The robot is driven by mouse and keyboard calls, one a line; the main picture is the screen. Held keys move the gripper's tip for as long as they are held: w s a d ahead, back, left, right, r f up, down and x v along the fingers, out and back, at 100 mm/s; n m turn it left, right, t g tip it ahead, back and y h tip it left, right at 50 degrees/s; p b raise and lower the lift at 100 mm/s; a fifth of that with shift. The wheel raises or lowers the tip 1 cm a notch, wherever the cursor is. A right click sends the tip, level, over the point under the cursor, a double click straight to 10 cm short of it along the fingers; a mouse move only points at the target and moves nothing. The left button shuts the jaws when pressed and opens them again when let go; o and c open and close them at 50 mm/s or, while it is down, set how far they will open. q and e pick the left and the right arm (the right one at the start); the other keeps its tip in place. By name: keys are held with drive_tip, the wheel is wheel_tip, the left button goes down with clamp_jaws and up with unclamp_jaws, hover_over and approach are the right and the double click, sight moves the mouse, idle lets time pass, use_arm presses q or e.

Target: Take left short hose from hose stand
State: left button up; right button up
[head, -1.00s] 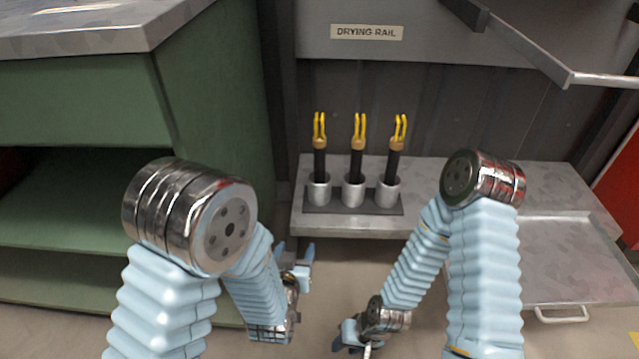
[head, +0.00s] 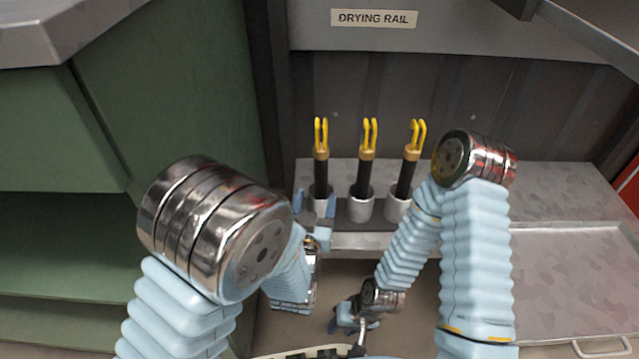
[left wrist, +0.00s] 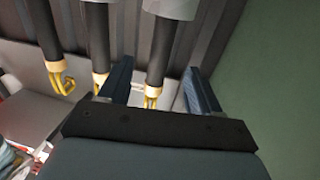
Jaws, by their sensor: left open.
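The left short hose (head: 321,176) is a black tube with a yellow forked top and a tan collar. It stands upright in the leftmost silver cup of the hose stand (head: 361,210). My left gripper (head: 315,202) is open at that cup, with one finger to each side of it in the head view. In the left wrist view, upside down, the left hose (left wrist: 163,55) shows between the open fingers (left wrist: 158,88); no contact is visible. My right gripper (head: 352,326) hangs low in front of the bench, apart from the hoses; its jaws are unclear.
A middle hose (head: 366,165) and a right hose (head: 408,170) stand close by in the other cups. A green cabinet (head: 190,100) is close on the left. The drying rail panel (head: 450,38) is behind and above. Bare metal bench (head: 540,195) extends right.

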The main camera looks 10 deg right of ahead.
sight(320, 183)
use_arm(q)
drive_tip(key=x, duration=0.5)
drive_tip(key=shift+w, duration=0.2)
drive_tip(key=x, duration=0.2)
drive_tip(key=f+b+x, duration=0.1)
drive_tip(key=x, duration=0.1)
drive_tip(key=shift+w, duration=0.25)
drive_tip(key=shift+w+d+r, duration=0.1)
drive_tip(key=shift+w+d, duration=0.05)
drive_tip(key=shift+w, duration=0.2)
drive_tip(key=shift+c, duration=0.4)
clamp_jaws()
